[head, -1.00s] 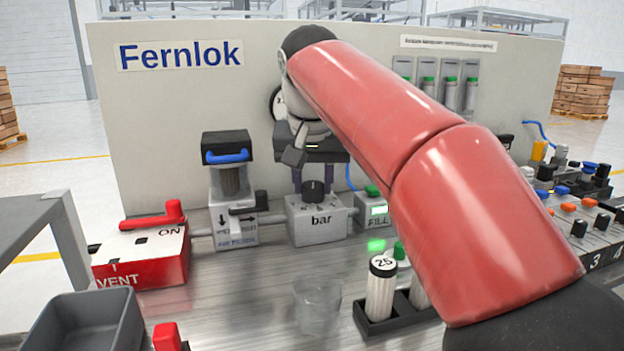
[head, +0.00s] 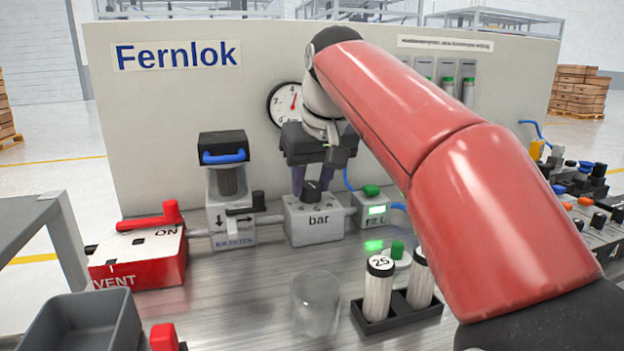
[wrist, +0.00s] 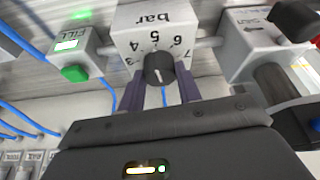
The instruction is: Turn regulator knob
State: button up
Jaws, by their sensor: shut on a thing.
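The black regulator knob (head: 311,193) sits on the grey regulator block (head: 316,228) marked "bar". In the wrist view the knob (wrist: 159,68) has a white pointer line and a scale with 4, 5, 6 and 7 on the block (wrist: 140,20). My gripper (head: 313,185) reaches down from above with its two purple fingers on either side of the knob, shut on it. In the wrist view my gripper (wrist: 161,85) shows the same grip.
Left of the regulator stand the air filter unit (head: 229,215) and a red vent box (head: 140,258) with a red handle. A FILL box (head: 371,212) with a green button is close on the right. A clear cup (head: 316,303) and a black vial rack (head: 403,312) stand in front.

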jog(key=o, duration=1)
jog(key=a+v, duration=0.1)
jog(key=v, duration=0.6)
jog(key=shift+d+r, duration=0.45)
jog(key=shift+d, duration=0.1)
jog(key=shift+s, duration=0.1)
